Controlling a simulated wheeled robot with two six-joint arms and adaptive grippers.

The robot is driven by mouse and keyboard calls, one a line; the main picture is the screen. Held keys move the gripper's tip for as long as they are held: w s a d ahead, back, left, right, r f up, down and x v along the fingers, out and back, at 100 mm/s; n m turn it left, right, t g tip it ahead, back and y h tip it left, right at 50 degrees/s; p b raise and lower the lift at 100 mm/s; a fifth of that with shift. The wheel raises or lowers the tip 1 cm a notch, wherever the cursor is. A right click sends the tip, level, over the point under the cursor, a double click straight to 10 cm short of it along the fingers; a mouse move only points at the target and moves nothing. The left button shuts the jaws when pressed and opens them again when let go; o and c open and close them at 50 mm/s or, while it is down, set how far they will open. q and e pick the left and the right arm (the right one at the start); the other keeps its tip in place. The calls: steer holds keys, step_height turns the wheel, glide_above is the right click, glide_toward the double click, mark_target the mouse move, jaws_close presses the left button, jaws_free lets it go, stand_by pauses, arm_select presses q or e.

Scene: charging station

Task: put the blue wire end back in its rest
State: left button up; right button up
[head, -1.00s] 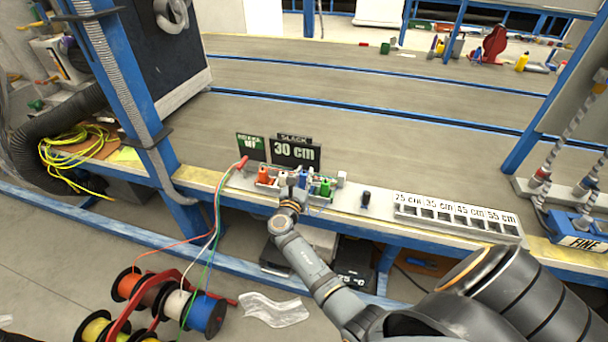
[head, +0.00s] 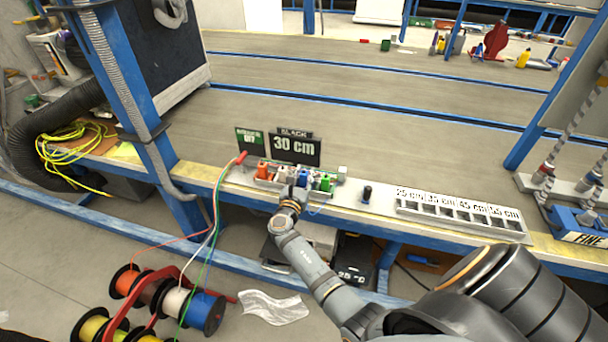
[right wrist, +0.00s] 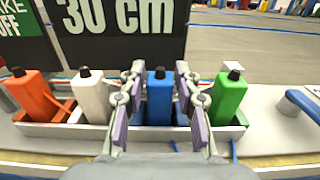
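The blue wire end (right wrist: 159,98) stands upright in the white rest tray (right wrist: 70,130), between the white wire end (right wrist: 91,98) and the green wire end (right wrist: 228,98). The orange wire end (right wrist: 38,97) is at the far left. In the right wrist view my right gripper (right wrist: 160,118) is open, with one finger on each side of the blue end and gaps beside it. In the head view, the right gripper (head: 292,190) is at the front of the tray and partly hides it; the blue end (head: 302,178) shows just behind. My left gripper is out of view.
A 30 cm sign (head: 294,147) stands behind the tray. A dark peg (head: 366,194) and a labelled length rack (head: 458,216) lie to the right. Wires run from a red tool (head: 240,158) down to spools (head: 205,313) on the floor.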

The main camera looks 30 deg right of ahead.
mark_target(304, 173)
steer(key=shift+o, duration=1.1)
step_height(304, 173, up, 10)
